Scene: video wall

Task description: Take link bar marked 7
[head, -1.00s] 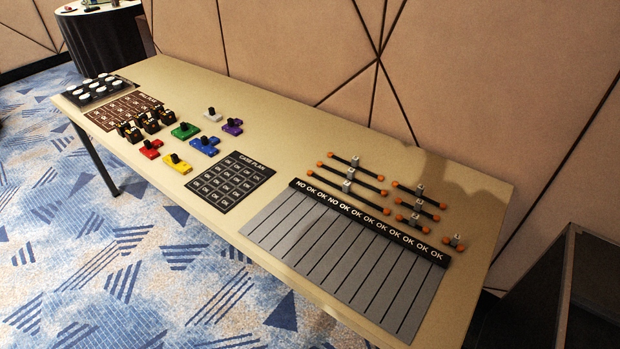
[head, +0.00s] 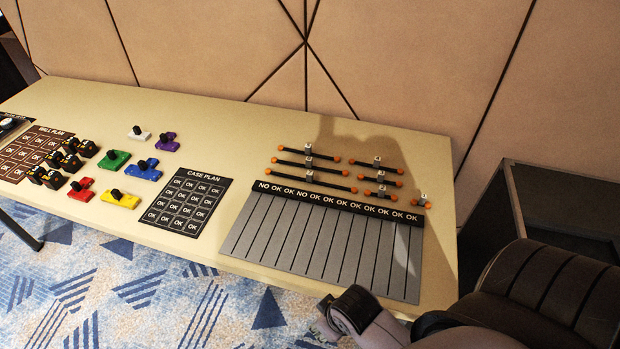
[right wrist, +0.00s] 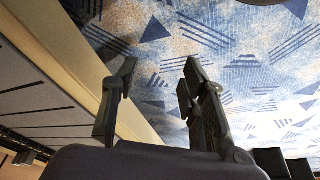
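Link bars, black with orange ends and a pale marker block in the middle, lie behind the slotted board. Three longer bars are on the left: a back one (head: 325,156), a middle one (head: 328,168) and a front one (head: 330,183). Three shorter bars are to their right, including a back one (head: 391,169), and a very short bar (head: 422,202) is at the far right. The marker numbers are too small to read, so I cannot tell which is 7. My right gripper (head: 334,316) is beyond the table's front edge; in the right wrist view (right wrist: 158,84) its fingers are apart and empty. My left gripper is out of view.
The grey slotted board (head: 312,238) with its OK/NO strip lies in front of the bars. Left of it are the case plan (head: 190,202), coloured blocks and a wall plan (head: 37,148). A dark open box (head: 545,205) stands right of the table (head: 240,135).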

